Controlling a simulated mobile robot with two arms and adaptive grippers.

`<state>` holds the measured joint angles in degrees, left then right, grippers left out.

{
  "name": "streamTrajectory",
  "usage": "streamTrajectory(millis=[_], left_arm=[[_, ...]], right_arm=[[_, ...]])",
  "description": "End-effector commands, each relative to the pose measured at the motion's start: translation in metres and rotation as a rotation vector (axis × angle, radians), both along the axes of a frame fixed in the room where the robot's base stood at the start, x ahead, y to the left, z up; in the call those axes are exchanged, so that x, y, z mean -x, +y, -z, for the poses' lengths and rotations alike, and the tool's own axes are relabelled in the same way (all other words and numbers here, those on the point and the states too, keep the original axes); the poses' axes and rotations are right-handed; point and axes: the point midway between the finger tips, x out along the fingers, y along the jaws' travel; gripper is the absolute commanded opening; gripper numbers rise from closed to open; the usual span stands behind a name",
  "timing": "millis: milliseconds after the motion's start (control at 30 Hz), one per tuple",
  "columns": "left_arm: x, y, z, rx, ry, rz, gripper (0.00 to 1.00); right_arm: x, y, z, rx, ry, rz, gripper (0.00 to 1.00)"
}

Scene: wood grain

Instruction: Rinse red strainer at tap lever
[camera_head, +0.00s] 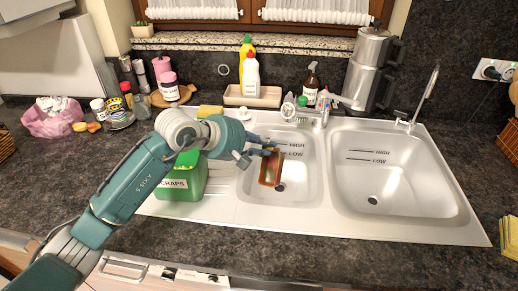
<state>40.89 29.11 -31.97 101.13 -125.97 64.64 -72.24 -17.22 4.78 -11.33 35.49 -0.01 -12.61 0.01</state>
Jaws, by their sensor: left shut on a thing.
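The red strainer (263,176) shows as a small orange-red, roughly rectangular frame with a paler middle. It is held tilted over the left sink basin (307,185), near its drain. My left gripper (270,150) reaches in from the left and is shut on the strainer's upper end. The gripper covers part of it. A chrome tap (323,112) stands behind the left basin, beyond the gripper. Its lever is too small to make out clearly. No water stream is visible. My right gripper is not in view.
A green scraps bin (183,183) stands left of the basin under my forearm. Bottles in a tray (252,97) stand behind the sink. A tall chrome fixture (425,95) rises behind the empty right basin (395,170). A steel appliance (368,70) stands at the back.

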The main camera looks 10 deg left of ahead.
Motion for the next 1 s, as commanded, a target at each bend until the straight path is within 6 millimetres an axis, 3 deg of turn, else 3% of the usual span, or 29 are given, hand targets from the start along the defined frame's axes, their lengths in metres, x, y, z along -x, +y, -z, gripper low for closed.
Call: streamTrajectory(millis=[267, 633, 1000], left_arm=[[-0.026, -0.012, 0.006, 0.002, 0.001, 0.000, 0.00], [-0.058, -0.027, 0.014, 0.001, 0.001, 0.002, 0.00], [-0.087, -0.039, 0.021, 0.000, 0.001, 0.001, 0.00]], right_arm=[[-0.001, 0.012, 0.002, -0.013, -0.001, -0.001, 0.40], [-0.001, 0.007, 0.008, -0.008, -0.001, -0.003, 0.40], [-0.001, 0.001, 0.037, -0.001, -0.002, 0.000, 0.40]])
